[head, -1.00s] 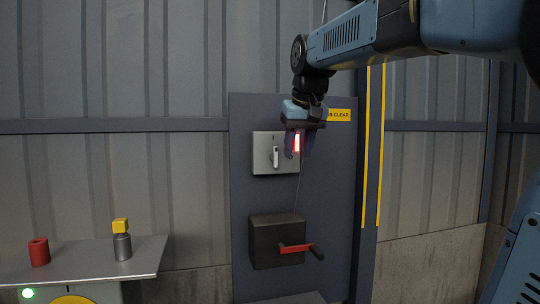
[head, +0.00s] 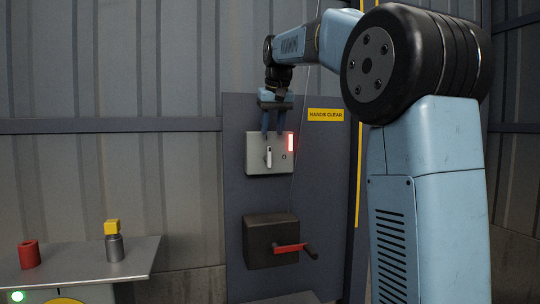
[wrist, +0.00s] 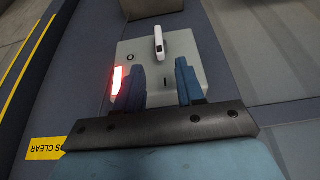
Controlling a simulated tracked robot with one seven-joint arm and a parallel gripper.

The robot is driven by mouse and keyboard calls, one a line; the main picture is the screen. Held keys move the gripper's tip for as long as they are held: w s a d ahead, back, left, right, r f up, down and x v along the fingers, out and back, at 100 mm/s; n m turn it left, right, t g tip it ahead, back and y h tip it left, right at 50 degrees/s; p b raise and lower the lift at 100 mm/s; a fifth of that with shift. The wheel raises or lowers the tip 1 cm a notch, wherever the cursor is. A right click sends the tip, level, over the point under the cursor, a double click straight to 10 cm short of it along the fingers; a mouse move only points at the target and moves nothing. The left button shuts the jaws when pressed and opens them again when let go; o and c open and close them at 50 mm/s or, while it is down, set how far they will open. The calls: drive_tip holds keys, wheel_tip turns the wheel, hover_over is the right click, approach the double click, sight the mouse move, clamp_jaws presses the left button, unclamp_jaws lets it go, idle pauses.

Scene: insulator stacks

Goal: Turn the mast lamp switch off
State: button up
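The mast lamp switch is a light grey box (head: 258,169) on a dark panel, with a white lever (head: 269,157) standing upright in the head view. A round O mark is right of the lever; a short line mark shows near the fingers in the wrist view. A red lamp (head: 291,142) glows at the box's upper right. In the wrist view, the lever (wrist: 159,42) is beyond the fingertips, roughly between their lines. My gripper (head: 272,131) is open and empty, pointing down at the box's top edge. I cannot tell whether the fingers touch the box.
Below the switch is a dark box (head: 262,228) with a red crank handle (head: 290,248). A yellow sign (head: 325,115) is right of the gripper. At lower left, a grey table (head: 135,262) holds a red cylinder (head: 29,255) and a yellow block (head: 112,227) on a metal cylinder (head: 114,248).

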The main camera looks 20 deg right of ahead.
sight(270, 147)
drive_tip(key=x, duration=0.9)
drive_tip(key=shift+w+f, duration=0.1)
drive_tip(key=shift+f, duration=0.2)
clamp_jaws()
